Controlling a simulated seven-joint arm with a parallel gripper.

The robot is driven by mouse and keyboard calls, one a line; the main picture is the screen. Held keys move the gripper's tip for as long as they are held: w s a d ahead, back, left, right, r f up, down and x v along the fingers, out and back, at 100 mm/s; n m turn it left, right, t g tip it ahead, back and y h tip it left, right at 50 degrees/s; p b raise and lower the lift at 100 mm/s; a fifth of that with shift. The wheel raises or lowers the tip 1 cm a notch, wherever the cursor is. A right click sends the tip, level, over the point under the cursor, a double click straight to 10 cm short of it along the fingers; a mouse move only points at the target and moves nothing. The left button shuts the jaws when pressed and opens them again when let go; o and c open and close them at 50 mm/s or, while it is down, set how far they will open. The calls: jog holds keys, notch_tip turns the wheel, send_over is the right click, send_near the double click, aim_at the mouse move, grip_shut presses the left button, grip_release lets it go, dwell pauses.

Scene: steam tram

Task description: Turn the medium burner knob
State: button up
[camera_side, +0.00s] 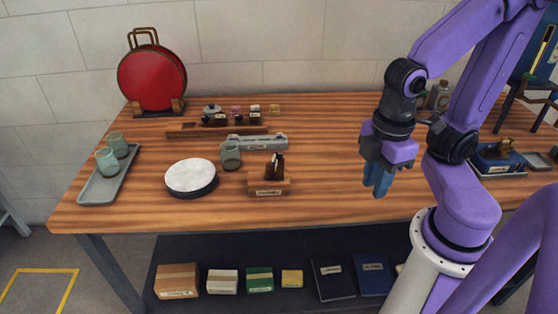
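No part can be made out for certain as the medium burner knob. A low strip at the back of the table carries several small dark, labelled pieces (254,112), too small to identify. In front of it is a grey labelled bar (268,142). My gripper (378,190) hangs over the right half of the table, fingers pointing down, well to the right of these things. Its blue fingers look close together from this side and the gap is unclear. Nothing shows held between them.
A grey tray (98,189) with two green cups stands left. A white-topped disc (191,175), a green cup (231,155) and a wooden holder (269,186) stand mid-table. A red round case (152,77) is at the back. Table under my gripper is clear.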

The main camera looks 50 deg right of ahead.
jog(key=o, duration=0.3)
jog(key=w, duration=0.2)
jog(key=w+a+r, duration=0.1)
jog(key=w, duration=0.2)
jog(key=w+a+r, duration=0.1)
jog(key=w, duration=0.2)
jog(key=shift+r, duration=0.15)
jog(key=shift+o, duration=0.2)
notch_tip(320, 180, up, 3)
jog(key=n, duration=0.1)
send_over(278, 154)
notch_tip(278, 154, down, 17)
jog(key=shift+d+f, duration=0.1)
jog(key=shift+f, duration=0.05)
grip_shut()
